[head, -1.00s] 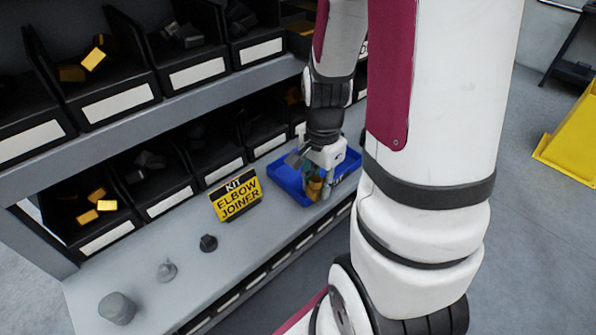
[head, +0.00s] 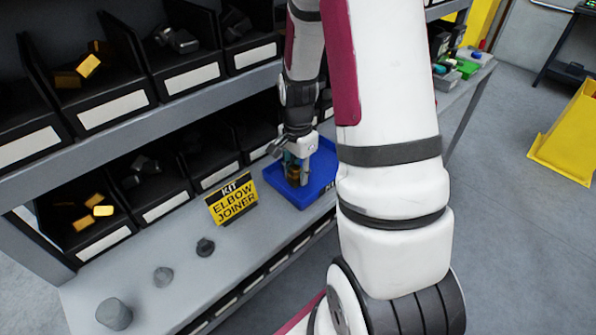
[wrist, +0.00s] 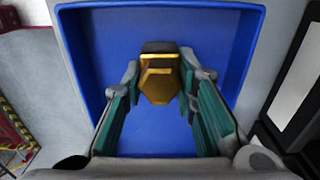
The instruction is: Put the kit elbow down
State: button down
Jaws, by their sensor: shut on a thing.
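The kit elbow is a gold, angular piece (wrist: 159,80) seen between my fingertips in the wrist view. In the head view it is a small, partly hidden gold spot (head: 293,180). My gripper (head: 298,172) is shut on it and points down into the area of the blue tray (head: 322,178). In the wrist view the tray (wrist: 100,100) surrounds the elbow on all visible sides, and its floor looks bare. I cannot tell whether the elbow touches the tray floor.
Black bins (head: 85,215) line the shelves behind, some holding gold pieces.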

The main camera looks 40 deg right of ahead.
aim_at(297, 166)
jog(key=shift+f, duration=0.1)
jog(key=c, duration=1.3)
grip_release()
notch_tip(297, 166, up, 12)
jog(key=shift+f, duration=0.1)
jog(key=s+a+r+n+t, duration=0.2)
jog(key=s+a+r+n, duration=0.3)
jog(key=a+r+n, duration=0.4)
jog(key=s+a+r+n+t, duration=0.2)
jog(key=s+a+r+n, duration=0.3)
jog(key=s+a+n, duration=0.3)
jog(key=shift+s+a+r+n, duration=0.3)
jog(key=shift+s+a+r, duration=0.15)
jog(key=shift+s, duration=0.9)
